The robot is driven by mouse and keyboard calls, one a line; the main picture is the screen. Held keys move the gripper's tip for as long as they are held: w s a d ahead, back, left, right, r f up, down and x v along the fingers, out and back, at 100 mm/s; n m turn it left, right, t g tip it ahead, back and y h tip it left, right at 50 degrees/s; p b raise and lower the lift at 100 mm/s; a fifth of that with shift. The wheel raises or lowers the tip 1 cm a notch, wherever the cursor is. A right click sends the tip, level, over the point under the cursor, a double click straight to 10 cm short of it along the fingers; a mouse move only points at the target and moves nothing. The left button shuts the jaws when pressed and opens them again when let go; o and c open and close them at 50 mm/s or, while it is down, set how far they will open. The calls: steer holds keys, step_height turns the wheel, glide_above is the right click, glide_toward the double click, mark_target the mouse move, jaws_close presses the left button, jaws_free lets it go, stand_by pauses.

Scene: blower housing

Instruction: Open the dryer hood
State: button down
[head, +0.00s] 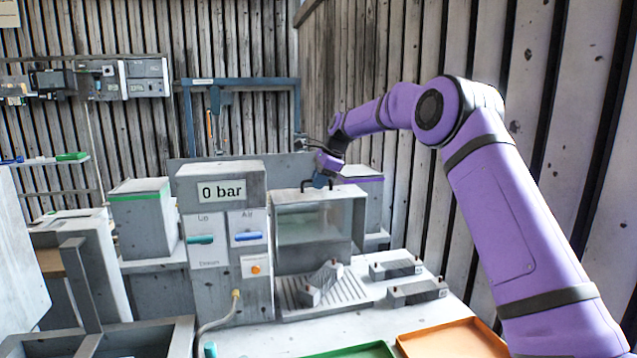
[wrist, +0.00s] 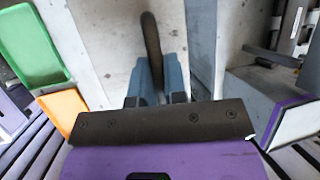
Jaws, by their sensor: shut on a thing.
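The dryer hood (head: 308,228) is a pale box with a clear front, standing in the middle of the bench, right of the pressure unit. A dark handle (head: 309,185) is on its top. My gripper (head: 319,183) is at the top of the hood and is shut on this handle. In the wrist view, the dark handle (wrist: 151,40) runs between the two blue fingers of my gripper (wrist: 157,72). The fingers hide part of the handle. The hood looks upright and lowered, with no clear gap at its bottom edge.
The pressure unit (head: 218,173) reads 0 bar and has a green and a blue lever. A slatted plate (head: 350,292) with a grey block lies before the hood. Grey blocks (head: 418,291) lie to the right. Orange (head: 453,340) and green (head: 370,350) trays are in front.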

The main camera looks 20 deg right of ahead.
steer(key=c, duration=1.2)
jaws_free()
steer(key=v, duration=1)
steer(key=shift+d+r, duration=0.15)
steer(key=shift+r, duration=0.2)
steer(key=shift+s, duration=0.15)
